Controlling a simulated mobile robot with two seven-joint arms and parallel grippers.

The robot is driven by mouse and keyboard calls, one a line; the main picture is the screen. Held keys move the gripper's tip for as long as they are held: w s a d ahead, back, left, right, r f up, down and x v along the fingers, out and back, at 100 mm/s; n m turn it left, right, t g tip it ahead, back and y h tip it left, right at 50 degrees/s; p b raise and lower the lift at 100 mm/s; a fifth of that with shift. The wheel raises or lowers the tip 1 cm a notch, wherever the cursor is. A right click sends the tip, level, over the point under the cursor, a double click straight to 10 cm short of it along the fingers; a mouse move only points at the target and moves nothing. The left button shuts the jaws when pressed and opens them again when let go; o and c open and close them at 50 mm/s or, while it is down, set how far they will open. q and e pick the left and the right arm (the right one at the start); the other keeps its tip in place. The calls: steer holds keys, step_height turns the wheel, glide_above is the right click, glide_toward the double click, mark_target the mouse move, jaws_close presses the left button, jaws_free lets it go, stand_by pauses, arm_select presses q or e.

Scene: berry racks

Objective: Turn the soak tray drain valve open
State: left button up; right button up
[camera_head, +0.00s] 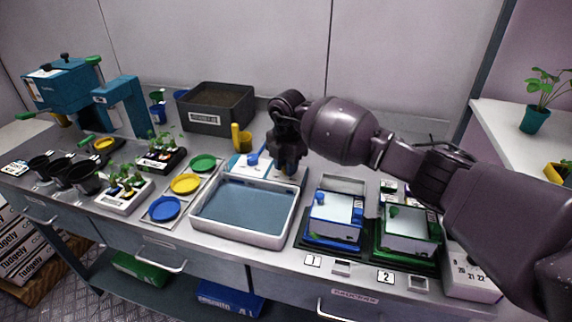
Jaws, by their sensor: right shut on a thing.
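The soak tray (293,222) is a white rectangular basin of grey-blue water in the middle of the bench. My right gripper (287,168) points down at its back right corner, with the arm coming in from the right. It is shut on the drain valve, which the fingers mostly hide, so I cannot tell how far the valve is turned. A white block with a blue knob (252,160) stands just left of the gripper, behind the tray. My left gripper is not in view.
Blue, yellow and green round dishes (185,183) lie left of the tray. A dark soil bin (218,108) and a yellow mug (243,142) stand behind. Blue (334,218) and green (410,229) boxes stand to the right, below my arm.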

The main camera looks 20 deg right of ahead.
steer(key=shift+r+n, duration=0.1)
steer(key=shift+n, duration=0.3)
steer(key=n, duration=0.2)
steer(key=shift+n, duration=0.3)
steer(key=n, duration=0.4)
steer(key=shift+n+p, duration=0.3)
steer(key=n, duration=0.5)
steer(key=shift+b, duration=0.3)
steer(key=n, duration=0.3)
steer(key=shift+d, duration=0.1)
steer(key=shift+s+n+b, duration=0.1)
steer(key=shift+n+b, duration=0.25)
steer(key=shift+n, duration=0.65)
steer(key=o, duration=0.9)
steer(key=shift+d, duration=0.1)
